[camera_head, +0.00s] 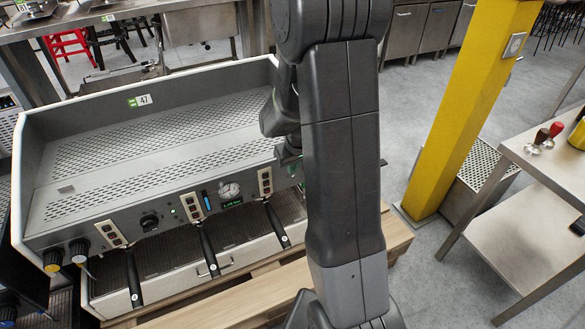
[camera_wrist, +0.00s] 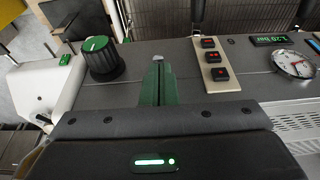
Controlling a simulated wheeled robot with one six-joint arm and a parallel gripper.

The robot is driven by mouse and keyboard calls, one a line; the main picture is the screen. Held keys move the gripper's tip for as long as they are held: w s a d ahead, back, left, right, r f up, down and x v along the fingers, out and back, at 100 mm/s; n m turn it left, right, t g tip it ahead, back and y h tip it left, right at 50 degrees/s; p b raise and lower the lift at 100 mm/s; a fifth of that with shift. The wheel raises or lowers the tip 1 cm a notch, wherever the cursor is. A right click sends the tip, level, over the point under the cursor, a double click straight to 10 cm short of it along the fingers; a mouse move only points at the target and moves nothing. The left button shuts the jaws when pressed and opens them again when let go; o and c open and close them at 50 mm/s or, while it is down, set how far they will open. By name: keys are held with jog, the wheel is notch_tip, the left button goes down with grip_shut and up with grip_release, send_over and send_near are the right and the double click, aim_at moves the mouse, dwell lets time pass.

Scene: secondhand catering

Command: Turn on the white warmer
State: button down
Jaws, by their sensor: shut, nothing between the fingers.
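A white and steel espresso machine (camera_head: 150,130) with a perforated top and a "47" tag stands at the left in the head view. No switch marked as a warmer's can be read. My gripper (camera_wrist: 158,75) is shut and empty in the wrist view, its fingers over the control panel. It is between a black knob with a green cap (camera_wrist: 98,58) and a red-lit button strip (camera_wrist: 215,65). Contact cannot be told. My arm hides that end in the head view.
Several black handles (camera_head: 132,280) stick out in front.

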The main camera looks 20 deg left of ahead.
jog(key=shift+s+d+f+t+y+b, duration=0.25)
jog(key=shift+f+t+y+b, duration=0.3)
jog(key=shift+b, duration=1.55)
jog(key=shift+s+d+f+t+y+b, duration=0.15)
jog(key=shift+f+t+y+b, duration=0.35)
jog(key=shift+b, duration=1.6)
jog(key=shift+w+r+p, duration=0.1)
jog(key=shift+r+p, duration=0.4)
jog(key=shift+p, duration=0.2)
jog(key=shift+r, duration=0.1)
jog(key=shift+r+p, duration=0.55)
jog(key=shift+r, duration=0.15)
jog(key=d+p+v, duration=0.1)
jog(key=p+v, duration=0.3)
jog(key=v, duration=0.9)
jog(key=shift+s, duration=0.45)
